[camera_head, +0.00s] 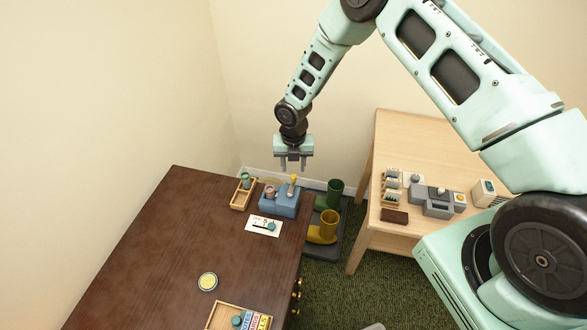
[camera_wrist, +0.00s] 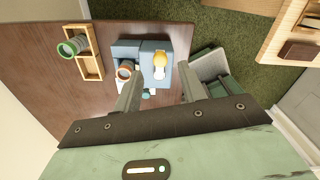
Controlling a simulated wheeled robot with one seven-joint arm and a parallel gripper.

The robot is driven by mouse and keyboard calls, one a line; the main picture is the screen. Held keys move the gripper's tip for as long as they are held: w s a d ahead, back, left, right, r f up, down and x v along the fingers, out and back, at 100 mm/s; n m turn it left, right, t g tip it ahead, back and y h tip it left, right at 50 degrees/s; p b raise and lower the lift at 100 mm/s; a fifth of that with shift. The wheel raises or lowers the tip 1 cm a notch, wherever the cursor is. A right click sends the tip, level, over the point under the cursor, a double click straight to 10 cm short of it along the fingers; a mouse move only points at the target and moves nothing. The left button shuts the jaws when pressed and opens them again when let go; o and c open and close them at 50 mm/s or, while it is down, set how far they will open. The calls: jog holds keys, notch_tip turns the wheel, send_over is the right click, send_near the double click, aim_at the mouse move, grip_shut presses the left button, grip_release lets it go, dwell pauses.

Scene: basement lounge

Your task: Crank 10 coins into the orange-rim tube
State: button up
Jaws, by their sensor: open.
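A blue coin machine (camera_head: 279,203) stands near the far end of the dark table; it also shows in the wrist view (camera_wrist: 127,51). Its crank has a yellow knob (camera_wrist: 160,66), which shows on top in the head view (camera_head: 293,180). The orange-rim tube (camera_wrist: 125,70) stands upright at the machine's left part, partly behind a finger in the wrist view. My gripper (camera_head: 292,168) is open, empty, and points down above the machine. In the wrist view the yellow knob appears between my two fingers (camera_wrist: 160,76), apart from them. Coins in the tube cannot be made out.
A wooden tray (camera_wrist: 92,76) left of the machine holds a green-rim tube (camera_wrist: 72,46). A white card (camera_head: 257,229) with a teal piece lies in front. A round yellow disc (camera_head: 208,281) and another tray (camera_head: 216,317) are nearer. Boots (camera_head: 323,233) stand beside the table. A light table (camera_head: 391,132) is right.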

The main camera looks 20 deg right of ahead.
aim_at(294, 176)
jog(key=shift+f+p, duration=0.45)
jog(key=shift+f, duration=1.55)
grip_shut()
